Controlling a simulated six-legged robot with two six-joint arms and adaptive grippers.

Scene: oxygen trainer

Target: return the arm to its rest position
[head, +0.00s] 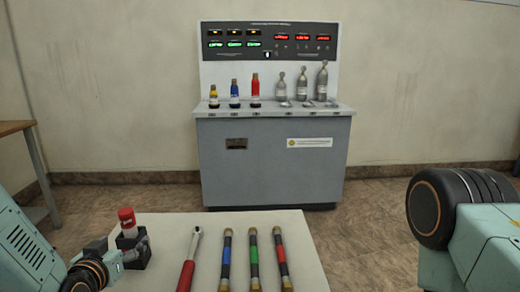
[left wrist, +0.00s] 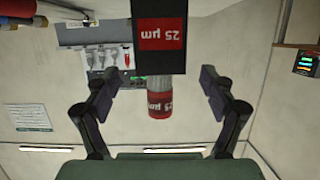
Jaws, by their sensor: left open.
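My left gripper (head: 128,250) comes in from the lower left, at the left end of the white-topped table (head: 205,222). In the left wrist view its two fingers (left wrist: 156,90) are spread wide with nothing gripped. A red-capped filter (head: 127,218) stands upright in a black holder (head: 143,256) right by the fingers. The black holder (left wrist: 145,12) carries the same label. My right gripper is out of view.
A red-handled wrench (head: 188,262) and blue (head: 226,262), green (head: 254,262) and red (head: 281,258) hoses lie on the table. A grey console (head: 270,160) with bottles and small cylinders stands behind. Floor lies between. A wooden table (head: 15,127) is at left.

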